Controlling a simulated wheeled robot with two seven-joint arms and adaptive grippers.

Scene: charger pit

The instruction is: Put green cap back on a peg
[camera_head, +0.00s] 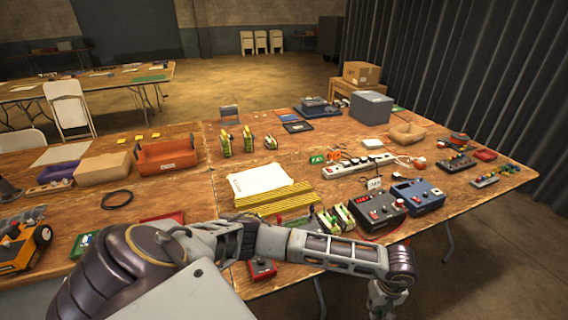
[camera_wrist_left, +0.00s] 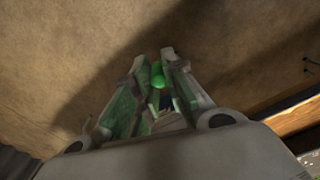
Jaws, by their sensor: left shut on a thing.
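My left gripper (camera_wrist_left: 157,68) is shut on a small green cap (camera_wrist_left: 157,78), which shows between the fingertips in the left wrist view. In the head view my left arm reaches across the front of the table, and its hand (camera_head: 385,298) hangs past the table's front edge. The cap cannot be made out there. A rack with small coloured tops (camera_head: 498,176) lies at the table's right end. A dark block with several knobs or pegs (camera_head: 456,163) lies left of it. Which peg is bare is too small to tell. My right gripper is not in view.
Dark and blue power units (camera_head: 417,195) stand near the front right edge. Bare floor shows below the hand in the wrist view, with the table edge (camera_wrist_left: 294,118) at right.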

